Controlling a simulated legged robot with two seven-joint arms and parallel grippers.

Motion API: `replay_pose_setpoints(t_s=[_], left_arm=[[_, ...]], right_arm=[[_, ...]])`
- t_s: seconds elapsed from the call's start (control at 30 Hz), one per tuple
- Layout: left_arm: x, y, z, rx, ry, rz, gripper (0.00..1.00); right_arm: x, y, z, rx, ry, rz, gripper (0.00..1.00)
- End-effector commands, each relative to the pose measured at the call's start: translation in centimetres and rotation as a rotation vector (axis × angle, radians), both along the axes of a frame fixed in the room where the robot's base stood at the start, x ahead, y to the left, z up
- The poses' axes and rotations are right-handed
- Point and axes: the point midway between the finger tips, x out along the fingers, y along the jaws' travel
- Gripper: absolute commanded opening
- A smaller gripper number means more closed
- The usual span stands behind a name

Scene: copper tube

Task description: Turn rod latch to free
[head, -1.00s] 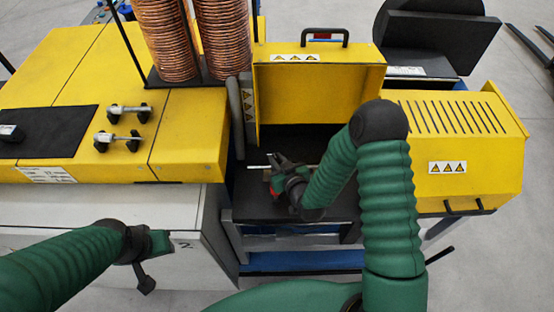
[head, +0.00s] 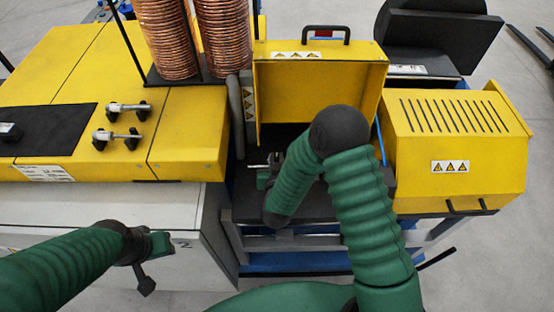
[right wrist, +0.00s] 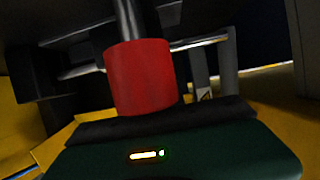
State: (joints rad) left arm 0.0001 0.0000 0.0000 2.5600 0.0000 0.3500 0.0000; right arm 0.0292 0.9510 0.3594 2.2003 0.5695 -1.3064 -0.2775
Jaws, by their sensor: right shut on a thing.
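In the right wrist view a red cylindrical grip (right wrist: 140,78) sits on a dark rod (right wrist: 128,18), right against the black edge of my gripper. My right gripper (head: 272,168) is in the open bay of the yellow machine and is shut on the red grip. My own arm hides the grip and most of the gripper in the head view. A thin pale rod (head: 257,166) pokes out left of the gripper; a pale bar (right wrist: 200,42) also shows behind the grip in the wrist view. My left gripper (head: 158,247) is at lower left, away from the latch; its fingers are unclear.
The raised yellow lid (head: 320,85) stands behind the bay. A slotted yellow housing (head: 455,145) is on the right, close to my right arm. Copper coils (head: 165,40) stand at the back left. A yellow cabinet top (head: 190,135) borders the bay on the left.

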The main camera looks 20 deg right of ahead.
Motion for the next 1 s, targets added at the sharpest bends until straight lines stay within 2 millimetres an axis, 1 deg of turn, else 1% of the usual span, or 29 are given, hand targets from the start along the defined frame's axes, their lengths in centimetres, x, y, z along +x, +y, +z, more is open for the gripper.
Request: replay_pose_setpoints(t_s=[0.17,0.2,0.37,0.67,0.77,0.87,1.0], left_arm=[[0.0,0.0,0.0,0.000,0.000,0.000,0.36],[0.0,0.0,0.0,0.000,0.000,0.000,0.36],[0.0,0.0,0.0,0.000,0.000,0.000,0.36],[0.0,0.0,0.0,0.000,0.000,0.000,0.36],[0.0,0.0,-0.2,0.000,0.000,0.000,0.36],[0.0,0.0,-0.6,0.000,0.000,0.000,0.36],[0.0,0.0,-1.2,0.000,0.000,0.000,0.36]], right_arm=[[0.1,0.0,0.1,0.001,-0.004,0.000,0.00],[0.1,0.0,0.1,0.001,-0.004,0.000,0.16],[0.1,0.0,0.1,0.002,-0.003,0.000,0.36],[-0.1,0.0,0.1,0.001,-0.001,0.001,0.36],[-0.9,0.4,0.4,0.001,-0.001,0.004,0.36],[-2.6,0.9,1.0,0.000,-0.001,0.005,0.36],[-6.2,2.2,2.6,0.001,-0.002,0.009,0.36]])
